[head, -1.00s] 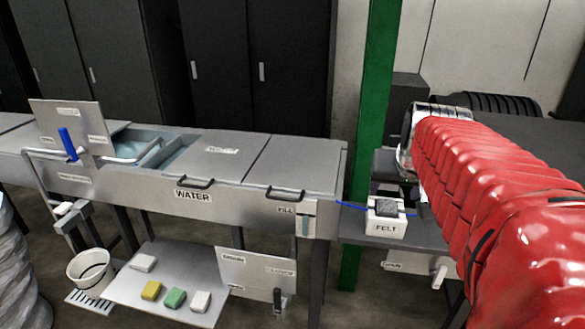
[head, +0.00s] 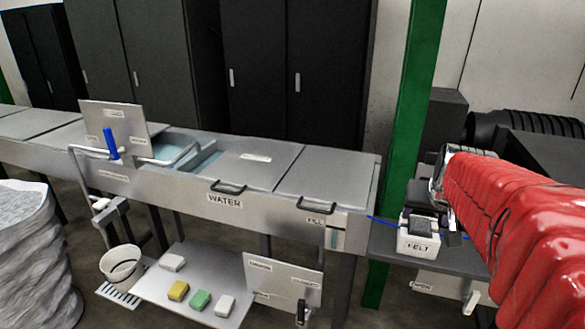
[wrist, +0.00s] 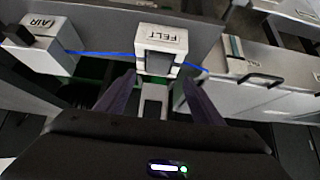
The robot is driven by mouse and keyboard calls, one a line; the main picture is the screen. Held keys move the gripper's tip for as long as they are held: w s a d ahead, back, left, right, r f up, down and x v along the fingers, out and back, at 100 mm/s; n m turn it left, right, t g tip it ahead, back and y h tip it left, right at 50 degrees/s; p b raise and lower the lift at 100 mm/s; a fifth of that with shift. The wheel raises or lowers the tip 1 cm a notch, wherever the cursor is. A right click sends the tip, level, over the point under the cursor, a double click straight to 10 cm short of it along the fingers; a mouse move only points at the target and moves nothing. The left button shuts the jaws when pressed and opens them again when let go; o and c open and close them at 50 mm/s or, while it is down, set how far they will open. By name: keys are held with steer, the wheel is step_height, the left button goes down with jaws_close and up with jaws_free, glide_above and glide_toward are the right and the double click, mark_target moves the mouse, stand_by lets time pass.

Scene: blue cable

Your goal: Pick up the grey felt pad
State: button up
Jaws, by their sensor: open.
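The grey felt pad (head: 421,226) sits in the top of a white block labelled FELT (head: 417,246). In the wrist view, the pad (wrist: 159,61) shows as a dark grey rectangle in the white block (wrist: 161,34). My gripper (wrist: 158,78) is open and empty. Its two dark fingers point toward the block, one toward each side of the pad, with a gap between them. I cannot tell the exact distance to the pad. In the head view, my red-sleeved arm comes in from the right and largely hides the gripper.
A blue cable (wrist: 95,53) runs on both sides of the FELT block, close to the fingertips, toward a white AIR box (wrist: 42,45). A green post (head: 408,140) stands behind the block. A metal WATER trough (head: 250,203) lies to the left.

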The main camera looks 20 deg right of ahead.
mark_target(421, 224)
steer(key=shift+x, duration=0.95)
steer(key=shift+d, duration=0.1)
steer(key=shift+x, duration=2.6)
steer(key=shift+s+d, duration=0.1)
steer(key=shift+c, duration=0.2)
steer(key=c, duration=1.1)
